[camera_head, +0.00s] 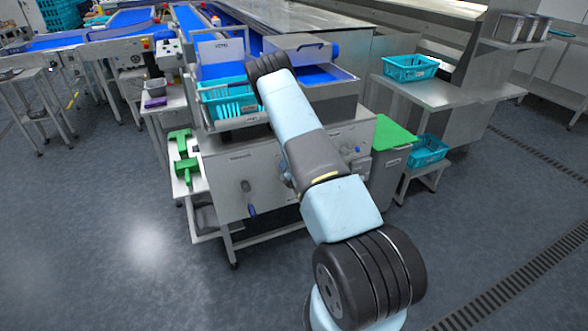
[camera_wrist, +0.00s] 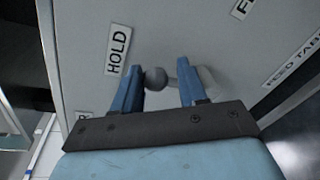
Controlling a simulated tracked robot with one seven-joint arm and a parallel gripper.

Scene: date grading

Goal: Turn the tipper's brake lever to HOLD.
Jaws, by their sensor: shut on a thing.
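The brake lever shows in the wrist view as a dark round knob (camera_wrist: 155,78) on a short arm that runs right to a pale hub (camera_wrist: 207,82) on a grey panel. My gripper (camera_wrist: 158,68) is shut on the lever, with the knob between its two blue fingers. The HOLD label (camera_wrist: 118,50) is on the panel just up and left of the knob. The lever points left, towards the HOLD side. The right finger hides part of the lever's arm. In the head view my arm hides the gripper's hold on the lever.
A FEED TABLE label (camera_wrist: 292,66) is at the right of the panel. In the head view a blue-handled lever (camera_head: 251,208) hangs on the machine's front. A green-topped bin (camera_head: 392,150) stands right of my arm. The floor in front is clear.

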